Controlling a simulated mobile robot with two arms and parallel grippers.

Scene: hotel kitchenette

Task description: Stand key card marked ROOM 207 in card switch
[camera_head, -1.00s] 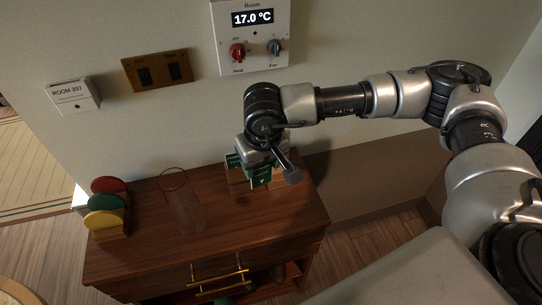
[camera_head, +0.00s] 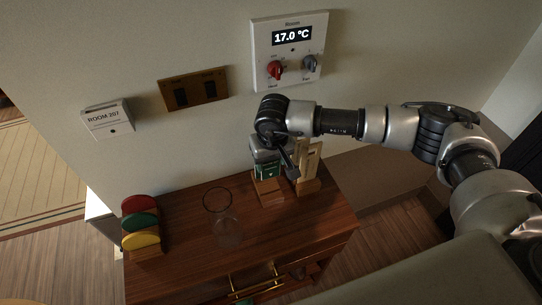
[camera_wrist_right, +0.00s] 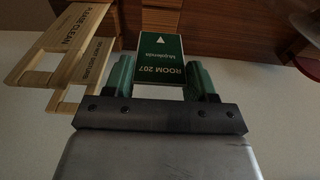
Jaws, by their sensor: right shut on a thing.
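The green key card marked ROOM 207 (camera_wrist_right: 160,62) is between the two green fingertips of my right gripper (camera_wrist_right: 162,80), which is shut on it. In the head view my right gripper (camera_head: 267,163) is over the cabinet top, just above a small wooden block (camera_head: 269,192). I cannot tell whether the card still touches the block. The card switch, a white box labelled ROOM 207 (camera_head: 107,119), is on the wall at the left, well away from the gripper. My left gripper is not in view.
Wooden door hangers (camera_head: 309,160) stand right beside the gripper. A clear glass (camera_head: 228,232) and a rack of red, green and yellow discs (camera_head: 141,224) stand on the cabinet (camera_head: 190,262). A brass switch plate (camera_head: 194,90) and a thermostat (camera_head: 290,50) are on the wall.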

